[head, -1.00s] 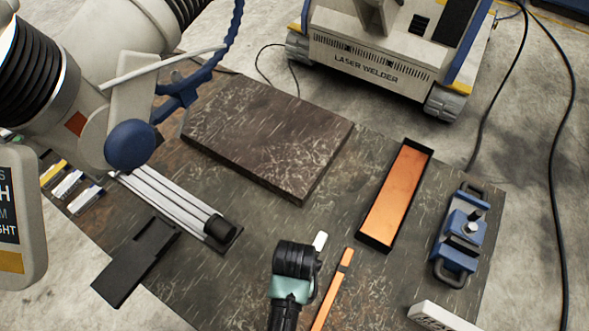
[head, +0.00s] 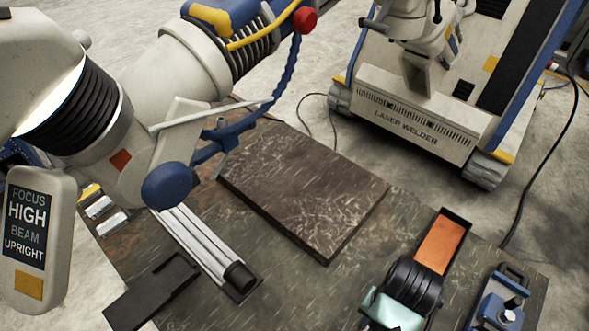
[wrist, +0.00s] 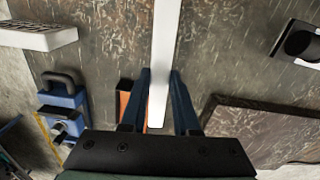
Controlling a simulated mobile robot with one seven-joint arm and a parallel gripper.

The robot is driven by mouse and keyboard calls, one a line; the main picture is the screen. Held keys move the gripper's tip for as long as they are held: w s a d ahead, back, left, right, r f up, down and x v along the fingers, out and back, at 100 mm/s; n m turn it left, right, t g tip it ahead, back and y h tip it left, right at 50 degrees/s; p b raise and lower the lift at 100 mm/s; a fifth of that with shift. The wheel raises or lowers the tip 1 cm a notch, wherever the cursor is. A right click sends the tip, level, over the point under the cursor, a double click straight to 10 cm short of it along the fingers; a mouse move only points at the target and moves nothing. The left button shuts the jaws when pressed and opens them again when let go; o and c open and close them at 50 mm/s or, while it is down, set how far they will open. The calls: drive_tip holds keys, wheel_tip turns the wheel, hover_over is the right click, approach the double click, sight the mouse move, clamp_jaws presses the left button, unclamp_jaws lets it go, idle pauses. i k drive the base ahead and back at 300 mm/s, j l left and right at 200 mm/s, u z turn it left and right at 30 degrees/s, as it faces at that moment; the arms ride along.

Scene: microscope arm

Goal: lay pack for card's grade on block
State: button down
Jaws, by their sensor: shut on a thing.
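My gripper (wrist: 160,75) is shut on a long white bar (wrist: 165,45), which runs between the two blue fingers in the wrist view. In the head view my gripper is at the lower right, over the near part of an orange-floored black tray (head: 441,242); its fingertips and the bar are hidden there. A thick dark slab-like block (head: 300,190) lies on the table to the left, its top bare; its edge also shows in the wrist view (wrist: 265,130). A hanging sign (head: 40,230) at left reads "FOCUS HIGH BEAM UPRIGHT".
Several pale bars (head: 195,243) lie in a dark holder left of the block. An empty-looking black tray (head: 152,290) is nearby. Small yellow and white pieces (head: 103,208) sit at the left edge. A blue clamp (head: 497,303) stands at right. The microscope arm (head: 165,150) overhangs the left side.

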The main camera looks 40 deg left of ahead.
sight(281, 194)
drive_tip(key=i+u, duration=0.25)
drive_tip(key=u, duration=0.15)
drive_tip(key=i+l+u, duration=0.2)
drive_tip(key=u, duration=0.25)
drive_tip(key=i+l+u, duration=0.25)
drive_tip(key=u, duration=0.15)
drive_tip(key=i+l+u, duration=0.25)
drive_tip(key=u, duration=0.15)
drive_tip(key=i+l+u, duration=0.15)
drive_tip(key=l+u, duration=0.3)
